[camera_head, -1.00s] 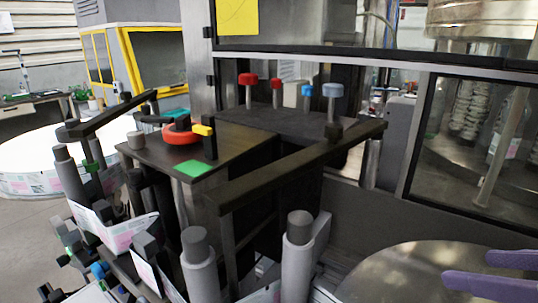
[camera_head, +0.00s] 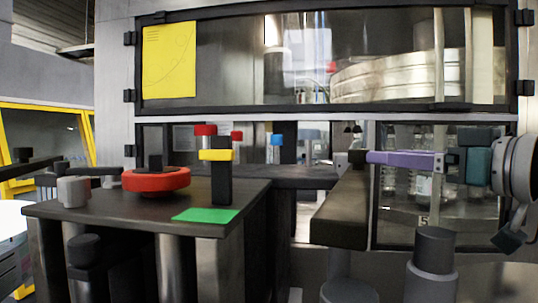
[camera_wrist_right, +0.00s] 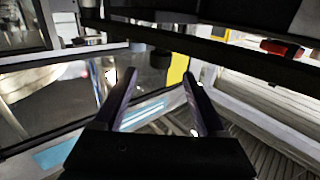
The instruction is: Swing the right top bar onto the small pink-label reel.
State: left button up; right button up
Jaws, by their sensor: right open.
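The right top bar (camera_head: 340,212) is a dark beam right of the black table, pointing away from me. A dark knob (camera_head: 357,157) stands at its far end. My right gripper (camera_head: 372,158), with purple fingers, comes in from the right with its tips close to the knob. In the right wrist view the fingers (camera_wrist_right: 158,74) are apart, with the dark knob (camera_wrist_right: 160,59) beyond and between their tips, below the dark bar (camera_wrist_right: 225,47). I cannot tell whether they touch it. I cannot make out the small pink-label reel. My left gripper is out of view.
The black table (camera_head: 100,213) carries a red disc (camera_head: 156,180), a green patch (camera_head: 205,215) and a post with a yellow cap (camera_head: 216,155). Grey cylinders (camera_head: 433,265) stand in front at the right. A windowed machine wall (camera_head: 320,118) closes off the back.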

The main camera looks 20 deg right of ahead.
aim_at(359, 154)
jog(key=shift+w+a+p, duration=0.2)
jog(key=shift+w, duration=1.05)
jog(key=shift+w+a+p, duration=0.25)
jog(key=shift+w, duration=0.95)
jog(key=shift+w+a+p, duration=0.2)
jog(key=shift+w, duration=1.05)
grip_shut()
